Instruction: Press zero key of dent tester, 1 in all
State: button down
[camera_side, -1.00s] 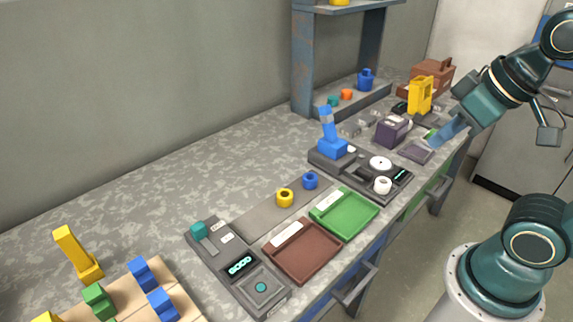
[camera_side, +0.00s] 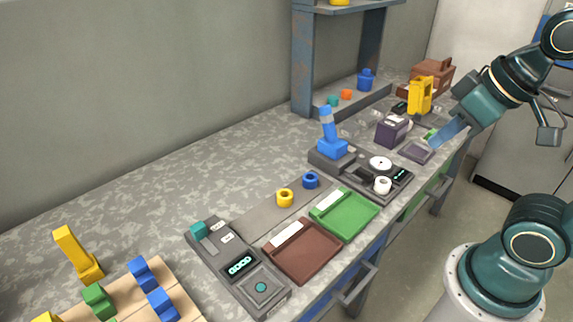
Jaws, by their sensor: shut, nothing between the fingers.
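My gripper (camera_side: 437,143) is shut and empty, pointing down and left at the far right end of the bench. It is close to a dark purple box unit (camera_side: 393,130) and a flat grey pad (camera_side: 416,151). Which unit is the dent tester I cannot tell for sure. A grey unit with a blue column (camera_side: 328,130), white dial and small display (camera_side: 400,175) stands mid-bench. Another grey unit (camera_side: 222,258) at the front left has a lit display and a round teal button (camera_side: 260,287). A yellow upright device (camera_side: 420,95) stands behind my gripper. Key labels are too small to read.
A brown tray (camera_side: 302,268) and a green tray (camera_side: 345,232) lie along the front edge. A shelf post (camera_side: 303,65) rises at the back. The bench at the back left is bare.

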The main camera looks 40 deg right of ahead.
dwell(0.4)
jog(key=w+d+m, duration=0.1)
jog(key=w+d, duration=0.2)
jog(key=w, duration=0.9)
jog(key=m+t+y, duration=0.1)
jog(key=m+t, duration=0.3)
jog(key=m, duration=0.3)
send_over(354, 150)
notch_tip(354, 150, down, 19)
jog(key=shift+a+f, duration=0.1)
jog(key=shift+a, duration=0.05)
jog(key=shift+f, duration=4.25)
